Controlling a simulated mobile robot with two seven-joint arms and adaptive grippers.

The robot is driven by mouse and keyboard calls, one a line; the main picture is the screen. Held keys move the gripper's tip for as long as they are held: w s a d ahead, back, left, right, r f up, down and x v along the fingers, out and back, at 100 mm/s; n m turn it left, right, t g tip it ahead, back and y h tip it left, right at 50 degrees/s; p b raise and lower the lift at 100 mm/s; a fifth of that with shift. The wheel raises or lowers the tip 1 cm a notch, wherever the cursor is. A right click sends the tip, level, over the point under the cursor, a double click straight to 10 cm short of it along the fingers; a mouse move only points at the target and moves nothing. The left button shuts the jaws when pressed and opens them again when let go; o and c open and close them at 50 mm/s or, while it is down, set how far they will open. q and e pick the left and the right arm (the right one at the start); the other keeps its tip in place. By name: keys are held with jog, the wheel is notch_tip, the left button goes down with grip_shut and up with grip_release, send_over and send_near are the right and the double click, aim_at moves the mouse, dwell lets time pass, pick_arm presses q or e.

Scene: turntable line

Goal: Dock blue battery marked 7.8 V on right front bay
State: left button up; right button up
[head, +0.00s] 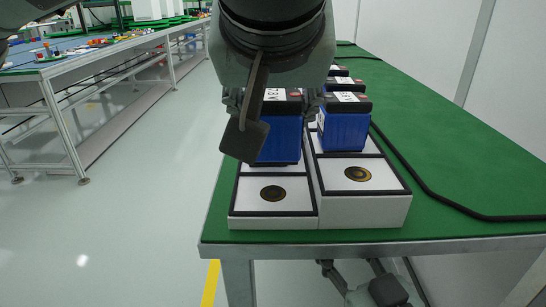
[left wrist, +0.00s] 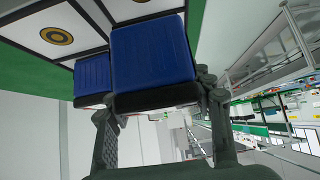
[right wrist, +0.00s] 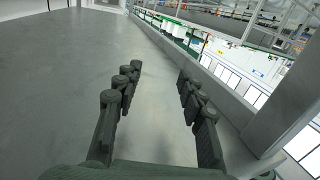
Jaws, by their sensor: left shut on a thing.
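A blue battery with a black top (head: 278,138) is between the fingers of my left gripper (head: 273,108), which is shut on it. It also fills the middle of the left wrist view (left wrist: 150,55). Its label is mostly hidden, so I cannot read the voltage. It is over the left column of the white dock, behind the left front bay (head: 250,206); I cannot tell if it touches the dock. The right front bay (head: 335,188) is empty, with a round gold contact. My right gripper (right wrist: 158,95) is open and empty.
Another blue battery (head: 345,130) stands behind the right front bay, close beside the held one. More batteries (head: 343,84) stand farther back. A black cable (head: 430,190) runs along the green table (head: 470,180) at right. A cluttered bench (head: 100,48) is at left.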

pick_arm(q)
notch_tip(320, 180, down, 5)
jog(key=shift+f, duration=0.15)
pick_arm(e)
jog(key=r, duration=0.1)
jog(key=a+r+t, duration=0.1)
jog(key=shift+s+r+y, duration=0.2)
jog(key=shift+r+y, duration=0.2)
pick_arm(q)
jog(key=shift+b, duration=0.3)
pick_arm(e)
jog(key=shift+a+r+t, duration=0.1)
jog(key=shift+r+t, duration=0.05)
jog(key=shift+t, duration=0.15)
pick_arm(q)
jog(key=shift+f, duration=0.1)
jog(key=o, duration=1.3)
pick_arm(e)
jog(key=shift+s+a+r+y, duration=0.15)
jog(key=shift+r+y, duration=0.15)
jog(key=shift+r, duration=0.3)
